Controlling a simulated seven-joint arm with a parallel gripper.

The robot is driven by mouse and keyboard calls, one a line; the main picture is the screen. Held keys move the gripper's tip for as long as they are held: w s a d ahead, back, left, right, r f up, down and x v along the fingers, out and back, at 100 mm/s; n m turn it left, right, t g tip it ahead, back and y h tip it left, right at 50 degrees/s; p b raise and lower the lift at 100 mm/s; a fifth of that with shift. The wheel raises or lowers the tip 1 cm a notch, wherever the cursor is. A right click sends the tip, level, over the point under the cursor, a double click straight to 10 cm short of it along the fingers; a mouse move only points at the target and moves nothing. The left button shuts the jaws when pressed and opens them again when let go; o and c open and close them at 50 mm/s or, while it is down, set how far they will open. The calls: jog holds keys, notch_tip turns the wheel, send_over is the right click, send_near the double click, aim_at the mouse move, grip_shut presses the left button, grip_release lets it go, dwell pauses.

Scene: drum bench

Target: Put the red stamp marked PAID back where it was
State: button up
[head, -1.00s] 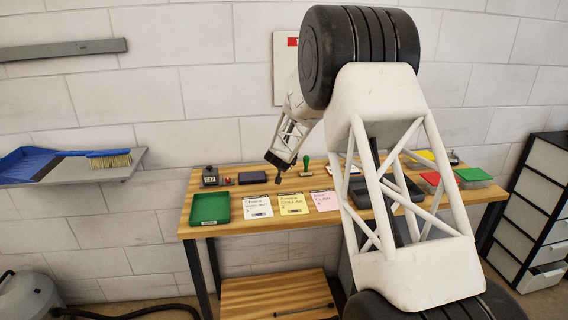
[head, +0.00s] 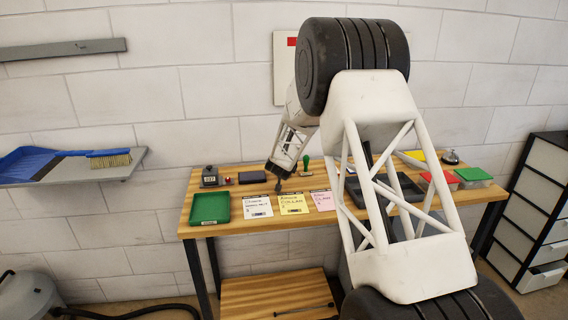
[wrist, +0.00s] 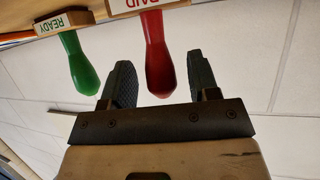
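The red stamp's handle (wrist: 157,50) is between the two fingers of my gripper (wrist: 160,82) in the wrist view. Gaps show on both sides of the handle, so the fingers are open around it. The base with the PAID label (wrist: 130,4) is cut off at the top edge. A green stamp (wrist: 78,62) labelled READY stands beside it, outside the fingers. In the head view my gripper (head: 278,185) is low over the back of the bench, left of the green stamp (head: 306,163). I cannot make out the red stamp there.
A dark stamp pad (head: 252,177) and a small dark device (head: 209,176) lie left of my gripper. A green tray (head: 209,208) and paper cards, one yellow (head: 292,203), lie in front. A bell (head: 450,157) and lidded boxes stand at right. My arm hides part of the bench.

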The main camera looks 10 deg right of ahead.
jog(key=shift+r, duration=0.15)
jog(key=v, duration=1.2)
dwell(0.5)
dwell(0.6)
jog(key=s+r+n+g+y, duration=0.1)
jog(key=s+r, duration=0.3)
jog(key=s, duration=0.5)
jog(key=s+a+r+g+y, duration=0.15)
jog(key=s+r, duration=0.25)
jog(key=s, duration=0.6)
jog(key=s+r+n+g+y, duration=0.15)
jog(key=s+r, duration=0.25)
jog(key=s, duration=0.5)
jog(key=s+d+g, duration=0.2)
jog(key=s+g, duration=0.1)
jog(key=s, duration=1.4)
jog(key=s+d+f+g+h, duration=0.1)
jog(key=s+d+g, duration=0.1)
jog(key=s, duration=1.5)
jog(key=shift+s+d+g, duration=0.15)
jog(key=shift+d+g, duration=0.05)
jog(key=shift+g, duration=0.2)
